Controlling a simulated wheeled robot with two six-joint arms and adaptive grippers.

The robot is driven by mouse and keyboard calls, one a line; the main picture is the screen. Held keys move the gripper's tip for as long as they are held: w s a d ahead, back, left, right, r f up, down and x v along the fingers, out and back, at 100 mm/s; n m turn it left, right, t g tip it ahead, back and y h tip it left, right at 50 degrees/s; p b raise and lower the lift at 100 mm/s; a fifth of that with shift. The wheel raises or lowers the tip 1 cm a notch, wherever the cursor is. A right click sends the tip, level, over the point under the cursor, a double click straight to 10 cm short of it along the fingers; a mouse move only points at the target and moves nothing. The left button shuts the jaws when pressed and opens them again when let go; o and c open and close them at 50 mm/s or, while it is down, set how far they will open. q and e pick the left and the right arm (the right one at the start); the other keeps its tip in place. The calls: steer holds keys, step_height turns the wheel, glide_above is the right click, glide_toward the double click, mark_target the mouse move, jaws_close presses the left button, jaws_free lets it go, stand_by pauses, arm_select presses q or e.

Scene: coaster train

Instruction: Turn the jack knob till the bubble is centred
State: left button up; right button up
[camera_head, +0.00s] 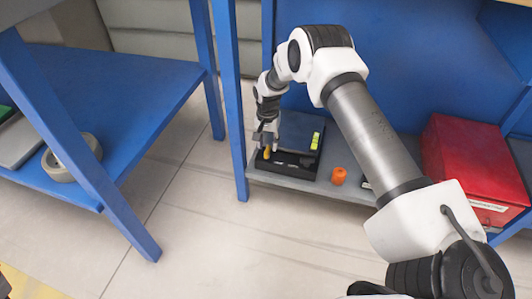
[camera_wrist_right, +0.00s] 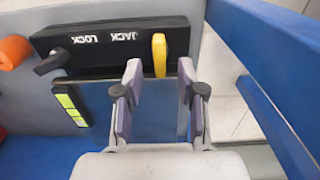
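The yellow jack knob (camera_wrist_right: 159,55) stands out from a black panel (camera_wrist_right: 95,47) marked JACK and LOCK. In the head view, the knob (camera_head: 266,153) is at the left end of the panel on the low shelf. My right gripper (camera_wrist_right: 160,72) is open, with a fingertip on each side of the knob and a visible gap on both sides. The yellow-green level vial (camera_wrist_right: 70,105) lies beside the panel and also shows in the head view (camera_head: 315,141). Its dark marks show, but I cannot make out the bubble's position.
A black lock lever (camera_wrist_right: 52,62) is at the panel's other end. An orange cylinder (camera_head: 339,176) stands beside it. A red box (camera_head: 470,165) is further right on the shelf. A blue post (camera_head: 232,100) rises close left of my gripper. A blue table (camera_head: 110,95) holds a tape roll (camera_head: 72,160).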

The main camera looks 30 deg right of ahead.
mark_target(267, 150)
step_height(267, 150, down, 3)
steer(key=shift+f+b, duration=0.1)
steer(key=shift+b, duration=0.3)
arm_select(q)
steer(key=shift+f, duration=0.75)
arm_select(e)
steer(key=shift+c, duration=0.3)
jaws_close()
arm_select(q)
steer(key=shift+r, duration=0.2)
arm_select(e)
steer(key=shift+n, duration=0.3)
